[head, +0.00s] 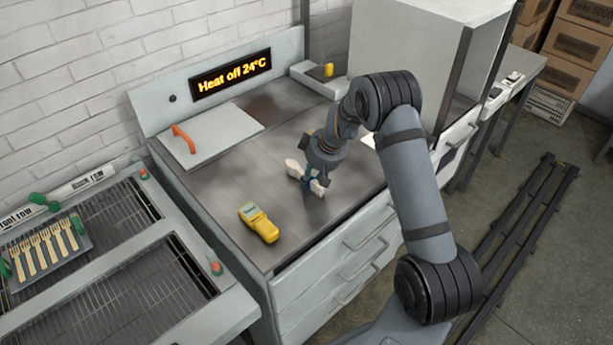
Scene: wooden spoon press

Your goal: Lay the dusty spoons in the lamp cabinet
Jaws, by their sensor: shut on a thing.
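My gripper (312,181) is low over the metal worktop, shut on a pale cream thing (293,168) that looks like a short bundle of wooden spoons. Its rounded ends show left of the fingers and a paler end shows to the right, with something blue at the fingers. I cannot tell whether it touches the worktop; its middle is hidden by the gripper. A tall light grey cabinet (400,35) stands behind my arm at the upper right and may be the lamp cabinet. Its inside is mostly hidden. Several pale wooden utensils (42,248) lie on a dark tray at the left.
The worktop (240,190) holds a yellow handheld meter (258,223) and a light plate with an orange handle (183,139). A sign reading "Heat off 24°C" (231,74) stands behind. Wire racks (120,235) are at the left. The worktop is clear between meter and plate.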

